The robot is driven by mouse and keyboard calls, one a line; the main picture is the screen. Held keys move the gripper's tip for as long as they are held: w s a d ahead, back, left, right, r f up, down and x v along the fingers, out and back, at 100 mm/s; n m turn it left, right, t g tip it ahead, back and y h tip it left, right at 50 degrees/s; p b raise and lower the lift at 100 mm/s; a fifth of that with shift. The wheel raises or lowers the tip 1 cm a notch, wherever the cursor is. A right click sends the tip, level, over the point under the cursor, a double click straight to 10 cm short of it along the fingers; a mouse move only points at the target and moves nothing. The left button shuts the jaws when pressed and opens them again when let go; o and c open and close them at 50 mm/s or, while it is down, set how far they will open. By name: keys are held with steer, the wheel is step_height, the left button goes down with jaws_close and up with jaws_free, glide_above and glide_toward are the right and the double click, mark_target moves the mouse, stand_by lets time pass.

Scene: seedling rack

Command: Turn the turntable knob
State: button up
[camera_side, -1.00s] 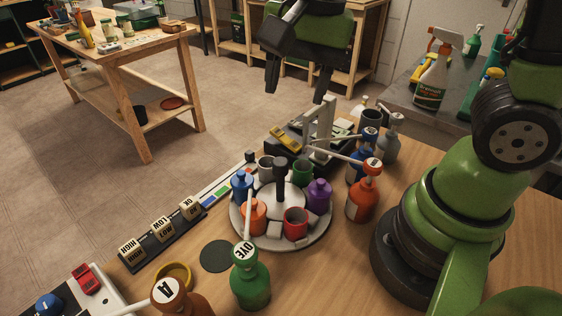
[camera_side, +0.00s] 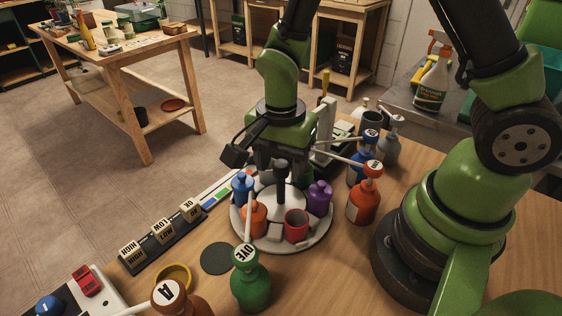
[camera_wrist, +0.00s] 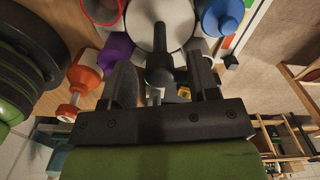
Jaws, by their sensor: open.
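The turntable (camera_side: 262,240) is a round pale disc on the bench, carrying coloured cups and bottles. Its black knob (camera_side: 282,174) stands upright at the centre. In the wrist view the knob (camera_wrist: 160,72) shows between the two fingers, with the pale disc (camera_wrist: 150,14) beyond. My gripper (camera_side: 268,172) is open, low over the turntable and around or just behind the knob. In the wrist view the fingers of my gripper (camera_wrist: 160,82) stand apart with a gap on each side of the knob. Contact with the knob cannot be made out.
A red cup (camera_side: 296,226), an orange cup (camera_side: 253,221), a blue bottle (camera_side: 242,188) and a purple bottle (camera_side: 319,196) stand on the disc. A green pump bottle (camera_side: 250,279) and an orange pump bottle (camera_side: 363,202) stand close beside it. Label blocks (camera_side: 163,231) line the left edge.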

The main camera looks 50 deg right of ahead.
steer(key=shift+f, duration=0.2)
steer(key=shift+c, duration=0.5)
steer(key=c, duration=0.8)
